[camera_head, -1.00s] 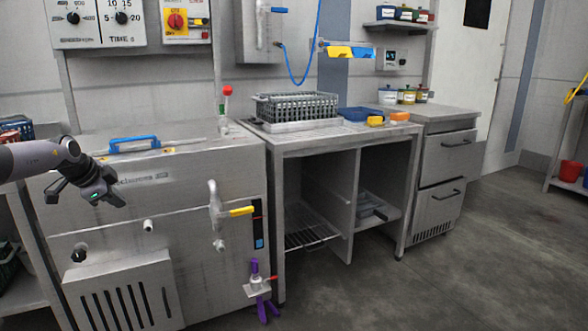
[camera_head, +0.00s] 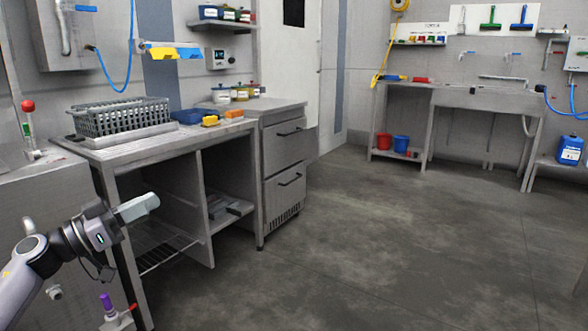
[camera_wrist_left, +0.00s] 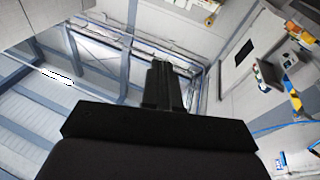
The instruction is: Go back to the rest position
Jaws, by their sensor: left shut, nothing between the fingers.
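My left gripper (camera_head: 138,207) is at the lower left in the head view, in front of the open shelf of the steel table. Its fingers are together and nothing shows between them. In the left wrist view the closed fingers (camera_wrist_left: 162,85) point up the picture toward the ceiling and walls, with no object at them. My right gripper is in neither view.
A steel table (camera_head: 105,157) with a grey crate (camera_head: 125,114) stands behind my left gripper. A drawer cabinet (camera_head: 284,165) adjoins it. Open concrete floor (camera_head: 380,230) fills the middle and right. A sink bench (camera_head: 490,99) stands at the far right.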

